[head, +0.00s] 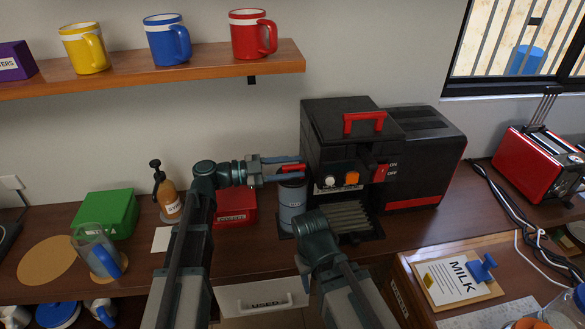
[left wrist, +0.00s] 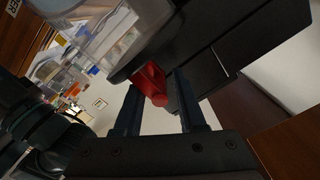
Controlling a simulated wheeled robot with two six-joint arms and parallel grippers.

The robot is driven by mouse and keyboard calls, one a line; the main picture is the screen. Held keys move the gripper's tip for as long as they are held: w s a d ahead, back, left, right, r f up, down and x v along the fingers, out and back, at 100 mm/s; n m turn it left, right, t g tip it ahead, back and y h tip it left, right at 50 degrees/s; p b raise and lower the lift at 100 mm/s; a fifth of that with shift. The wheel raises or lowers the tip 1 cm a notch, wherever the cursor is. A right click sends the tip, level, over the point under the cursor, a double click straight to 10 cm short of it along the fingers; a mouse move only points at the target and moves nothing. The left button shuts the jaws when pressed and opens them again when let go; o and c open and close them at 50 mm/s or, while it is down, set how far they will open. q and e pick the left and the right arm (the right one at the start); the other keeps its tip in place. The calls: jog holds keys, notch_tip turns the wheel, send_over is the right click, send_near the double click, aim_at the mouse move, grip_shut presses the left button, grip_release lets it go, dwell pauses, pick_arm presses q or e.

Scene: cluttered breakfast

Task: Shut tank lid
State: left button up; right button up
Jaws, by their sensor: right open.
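A black coffee machine (head: 335,125) with a red top handle stands at the back centre. A grey-blue see-through tank (head: 292,203) stands against its left side, and clear walls show in the left wrist view (left wrist: 105,35). A red tab (head: 293,168), apparently on the tank's lid, is at my left gripper's fingertips. The left gripper (head: 284,170) points right with its fingers apart. In the left wrist view the red tab (left wrist: 150,82) shows between and beyond the fingers (left wrist: 158,105); contact is unclear. The lid's angle is hard to tell. My right gripper (head: 320,232) is low before the machine, fingers hidden.
A red box (head: 235,206) and an amber pump bottle (head: 167,195) stand left of the machine. A green box (head: 106,213) and a clear glass (head: 95,250) are farther left. A red toaster (head: 540,165) is at right. A shelf (head: 200,62) with mugs hangs above.

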pick_arm(q)
jog(key=shift+o, duration=0.6)
jog(key=shift+w, duration=0.1)
jog(key=shift+a, duration=0.1)
jog(key=s+a, duration=0.2)
jog(key=a, duration=1.1)
jog(key=shift+s+a, duration=0.2)
jog(key=shift+a, duration=0.05)
